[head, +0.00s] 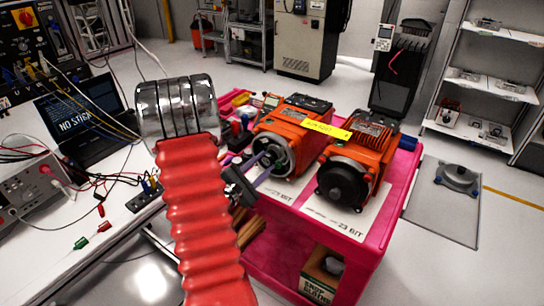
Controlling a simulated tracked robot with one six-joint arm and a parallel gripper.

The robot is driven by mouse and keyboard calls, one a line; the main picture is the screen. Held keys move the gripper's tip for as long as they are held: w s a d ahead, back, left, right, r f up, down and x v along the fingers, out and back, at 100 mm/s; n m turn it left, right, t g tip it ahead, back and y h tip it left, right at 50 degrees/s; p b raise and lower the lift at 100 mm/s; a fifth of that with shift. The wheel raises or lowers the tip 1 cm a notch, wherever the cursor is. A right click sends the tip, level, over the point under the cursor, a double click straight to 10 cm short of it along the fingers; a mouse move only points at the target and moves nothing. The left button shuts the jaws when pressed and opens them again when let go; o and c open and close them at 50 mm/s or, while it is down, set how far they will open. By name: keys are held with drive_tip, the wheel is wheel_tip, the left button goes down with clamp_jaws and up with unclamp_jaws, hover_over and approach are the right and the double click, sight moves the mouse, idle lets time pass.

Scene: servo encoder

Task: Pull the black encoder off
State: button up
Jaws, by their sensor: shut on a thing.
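Two orange servo motors stand side by side on the pink cart, the left one (294,137) and the right one (372,150). A black round encoder (285,158) sits at the near end of the left motor. My gripper (266,162) reaches it from the lower left and is shut on it. The fingers cover part of its face, so the exact grip is hard to see. I see no clear gap between encoder and motor. The right motor has a similar black round end (338,181), untouched.
A white bench (110,190) with a laptop (80,118), cables and instruments stands left. A cardboard box (320,275) is on the lower shelf. Floor at right is mostly clear.

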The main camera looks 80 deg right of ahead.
drive_tip(key=shift+v, duration=0.8)
drive_tip(key=shift+v, duration=2.95)
